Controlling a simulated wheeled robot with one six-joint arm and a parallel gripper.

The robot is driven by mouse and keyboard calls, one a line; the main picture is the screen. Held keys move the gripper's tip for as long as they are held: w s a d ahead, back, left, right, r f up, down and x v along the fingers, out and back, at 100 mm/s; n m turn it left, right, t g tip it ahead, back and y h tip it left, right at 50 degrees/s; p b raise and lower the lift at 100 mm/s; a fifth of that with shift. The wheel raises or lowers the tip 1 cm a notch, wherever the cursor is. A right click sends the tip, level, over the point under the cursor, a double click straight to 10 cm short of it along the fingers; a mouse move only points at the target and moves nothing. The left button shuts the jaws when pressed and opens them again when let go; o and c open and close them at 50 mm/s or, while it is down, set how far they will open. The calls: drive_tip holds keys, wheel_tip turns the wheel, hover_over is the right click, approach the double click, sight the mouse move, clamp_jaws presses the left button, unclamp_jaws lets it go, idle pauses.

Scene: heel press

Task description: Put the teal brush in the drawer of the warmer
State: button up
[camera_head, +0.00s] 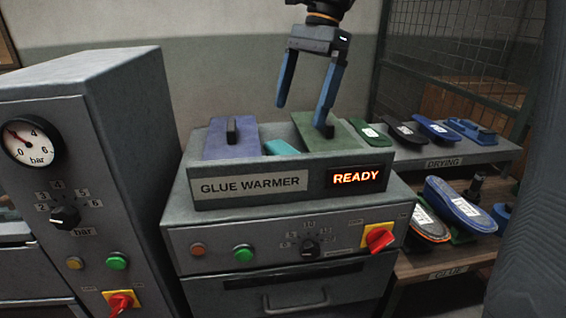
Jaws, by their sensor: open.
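The glue warmer (255,186) stands in the middle, its top tray open and its sign lit READY. A teal piece (282,147), probably the teal brush, lies inside the tray, mostly hidden by the front wall. My gripper (301,115) hangs above the tray, open and empty, with blue fingers pointing down.
A purple-blue lid (230,139) with a dark handle and a green lid (345,134) flank the teal piece. A press cabinet (125,160) with a gauge stands close on the left. Shelves with several insoles and a drying rack (450,154) stand on the right.

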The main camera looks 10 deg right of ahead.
sight(285, 150)
drive_tip(key=x, duration=0.3)
drive_tip(key=p+x, duration=0.1)
drive_tip(key=x, duration=0.1)
drive_tip(key=w+x, duration=0.1)
drive_tip(key=x, duration=0.2)
drive_tip(key=shift+a+f+p, duration=0.15)
drive_tip(key=shift+f+p, duration=0.15)
drive_tip(key=shift+f, duration=0.45)
drive_tip(key=c, duration=0.9)
